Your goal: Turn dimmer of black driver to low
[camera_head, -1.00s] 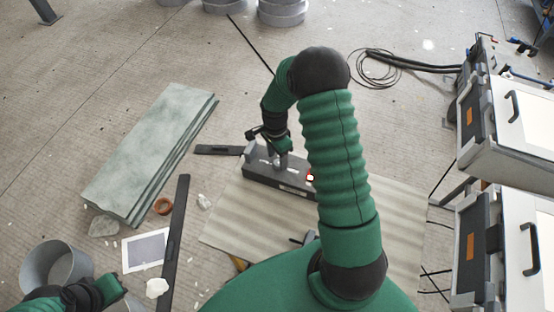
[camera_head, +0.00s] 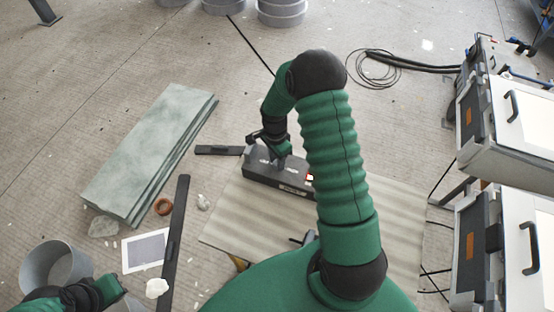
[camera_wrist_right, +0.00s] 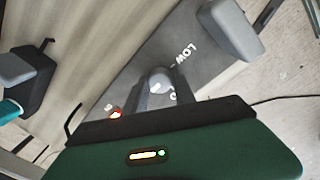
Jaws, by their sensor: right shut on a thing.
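The black driver (camera_head: 262,180) is a dark box lying on the board in the middle of the head view. In the right wrist view its dark top face (camera_wrist_right: 195,75) carries a white "LOW" label (camera_wrist_right: 187,54). My right gripper (camera_head: 279,156) is above the driver, pointing down. In the right wrist view my right gripper (camera_wrist_right: 161,88) is shut on the round grey dimmer knob (camera_wrist_right: 158,78), a finger on each side. The knob's pointer and another label beside it are partly hidden. My left gripper (camera_head: 122,292) is at the bottom left, its jaws unclear.
A red-lit switch (camera_wrist_right: 116,113) is at one end of the driver. The beige board (camera_head: 235,220) lies under it. Green-grey slabs (camera_head: 150,145), a black bar (camera_head: 178,230) and a grey bucket (camera_head: 35,270) are to the left. White-and-grey cases (camera_head: 505,150) stand at the right.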

